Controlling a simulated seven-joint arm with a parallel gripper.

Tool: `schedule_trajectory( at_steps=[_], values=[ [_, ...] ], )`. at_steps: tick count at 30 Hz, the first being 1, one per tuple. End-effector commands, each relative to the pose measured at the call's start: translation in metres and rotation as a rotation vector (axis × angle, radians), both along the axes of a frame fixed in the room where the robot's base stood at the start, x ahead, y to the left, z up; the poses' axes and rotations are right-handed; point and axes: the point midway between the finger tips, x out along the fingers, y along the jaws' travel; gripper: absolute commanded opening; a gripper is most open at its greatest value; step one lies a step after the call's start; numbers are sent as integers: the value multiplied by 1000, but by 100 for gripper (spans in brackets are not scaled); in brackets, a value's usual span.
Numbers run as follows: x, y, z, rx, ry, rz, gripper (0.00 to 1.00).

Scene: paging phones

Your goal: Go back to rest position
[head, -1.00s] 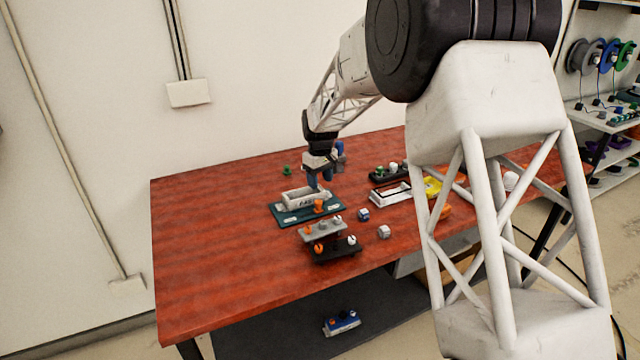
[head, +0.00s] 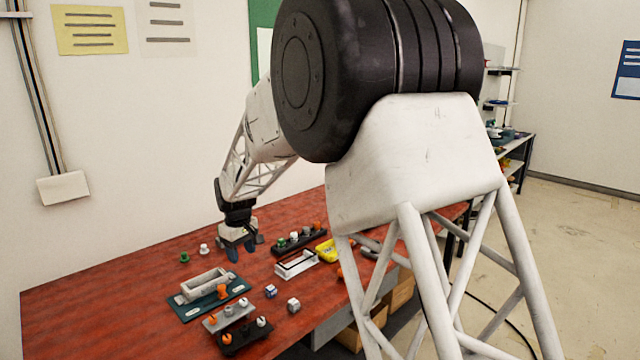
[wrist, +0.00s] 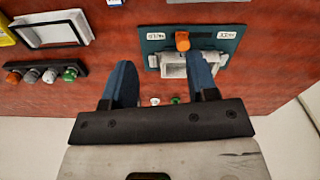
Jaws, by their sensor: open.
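My gripper (head: 233,254) is open and empty above the red table (head: 95,290), near its back side. In the wrist view its two blue fingers (wrist: 160,85) are spread apart with nothing held between them. A dark green plate (head: 190,312) with a grey holder (head: 205,284) and an orange knob (head: 222,291) lies in front and to the left of the gripper in the head view. The plate also shows in the wrist view (wrist: 152,60), where the right finger overlaps part of the holder.
A black rack with small coloured knobs (head: 300,244), a white open frame (head: 296,264) and a yellow item (head: 327,250) lie right of the gripper. Two small cubes (head: 270,291) (head: 293,305) and knob racks (head: 246,336) are nearer the front. The table's left part is clear.

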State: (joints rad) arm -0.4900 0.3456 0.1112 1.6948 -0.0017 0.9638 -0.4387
Motion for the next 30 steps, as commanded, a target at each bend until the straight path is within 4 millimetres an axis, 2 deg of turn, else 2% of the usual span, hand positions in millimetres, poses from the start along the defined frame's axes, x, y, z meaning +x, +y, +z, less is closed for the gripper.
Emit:
schedule_trajectory(
  at_steps=[3, 12, 21, 30],
  values=[
    [-13, -31, 21, 5, -10, -45, 53],
    [-51, -101, 62, 17, -32, -158, 53],
    [-97, -166, 94, 30, -53, -271, 53],
    [-151, -225, 117, 41, -75, -382, 53]
  ],
)
